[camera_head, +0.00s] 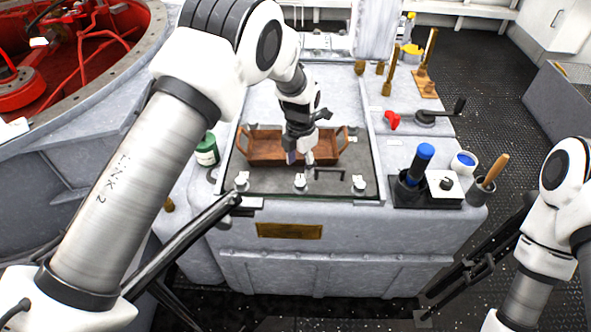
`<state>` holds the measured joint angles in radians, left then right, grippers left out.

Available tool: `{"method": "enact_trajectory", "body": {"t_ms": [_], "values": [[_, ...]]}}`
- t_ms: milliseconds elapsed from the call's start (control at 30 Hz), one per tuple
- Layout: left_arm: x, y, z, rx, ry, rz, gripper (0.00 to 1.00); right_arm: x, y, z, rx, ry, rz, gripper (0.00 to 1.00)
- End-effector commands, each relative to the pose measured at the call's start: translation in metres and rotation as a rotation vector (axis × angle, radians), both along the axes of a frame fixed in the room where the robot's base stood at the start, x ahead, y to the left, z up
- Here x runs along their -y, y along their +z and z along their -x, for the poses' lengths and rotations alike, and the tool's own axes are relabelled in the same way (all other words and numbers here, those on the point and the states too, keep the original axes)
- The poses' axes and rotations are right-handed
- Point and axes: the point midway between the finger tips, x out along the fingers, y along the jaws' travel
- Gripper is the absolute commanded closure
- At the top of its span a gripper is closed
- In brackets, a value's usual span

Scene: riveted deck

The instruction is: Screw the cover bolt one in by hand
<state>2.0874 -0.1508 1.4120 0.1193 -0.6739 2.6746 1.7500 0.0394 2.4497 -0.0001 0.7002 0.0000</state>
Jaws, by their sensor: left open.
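Three pale bolt-like fittings stand along the front edge of the dark cover plate (270,184): a left one (242,180), a middle one (300,181) and a right one (359,183). I cannot tell which is cover bolt one, or how deep each sits. My left gripper (300,158) points down over the brown wooden tray (262,147), just behind the middle fitting. It is open, with nothing clearly between its fingers. It hides part of the tray and its contents.
A black bent handle (329,170) lies right of my left gripper. At right are a blue-capped tool (419,163) in a black holder, a wooden-handled brush (494,171) in a cup and a red-ended crank (425,117).

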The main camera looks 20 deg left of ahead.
Motion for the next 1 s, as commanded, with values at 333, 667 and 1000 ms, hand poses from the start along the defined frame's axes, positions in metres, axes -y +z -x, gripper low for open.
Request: {"method": "enact_trajectory", "body": {"t_ms": [333,667,1000], "values": [[0.000,-0.059,0.001,-0.002,-0.001,0.000,0.43,0.000,0.011,0.000,-0.001,-0.001,0.000,0.63],[0.000,-0.065,0.000,0.000,-0.001,0.000,0.57,0.000,0.011,0.000,-0.001,-0.001,0.000,0.63],[0.000,-0.066,0.001,-0.001,-0.003,0.000,1.00,0.000,0.010,0.000,-0.001,-0.001,0.000,0.63]]}}
